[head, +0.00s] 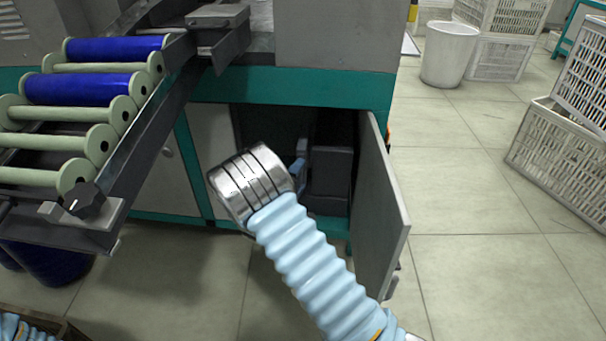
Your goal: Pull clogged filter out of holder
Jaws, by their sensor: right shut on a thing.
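My right gripper (299,162) reaches into an open cabinet under the machine. Only a small blue-grey part of it shows past my silver wrist, which hides most of the fingers. It is shut at the left side of a dark grey block, which looks like the clogged filter (331,180). The block stands upright inside the cabinet. The filter's holder cannot be told apart from the dark interior around the block. The exact grip contact is hidden. My left gripper is not in view.
The grey cabinet door (382,215) stands open just right of my right arm. A sloping rack (140,130) with blue bobbins (80,88) juts out at left. A white bin (449,55) and pale crates (565,150) stand at right; the floor between is clear.

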